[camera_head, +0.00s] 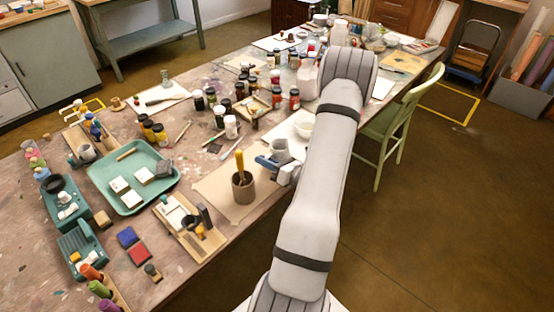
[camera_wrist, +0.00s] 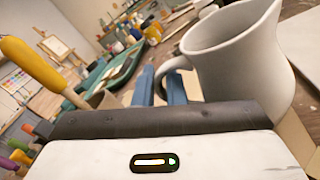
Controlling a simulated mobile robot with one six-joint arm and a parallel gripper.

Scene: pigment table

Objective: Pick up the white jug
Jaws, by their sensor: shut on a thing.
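The white jug (camera_wrist: 240,60) fills the upper right of the wrist view, with its handle toward the left. It shows small in the head view (camera_head: 279,147), near the table's front edge, partly hidden by my wrist. My gripper (camera_wrist: 160,85) has its two blue fingers closed at the jug's handle, and it also shows in the head view (camera_head: 266,162). The jug looks about upright relative to the table. I cannot tell whether its base touches the table.
A brown pot (camera_head: 243,193) with a yellow-handled tool stands close left of my gripper. A teal tray (camera_head: 110,171) lies farther left. Several paint jars (camera_head: 220,118) stand behind. A green chair (camera_head: 395,125) stands at the right.

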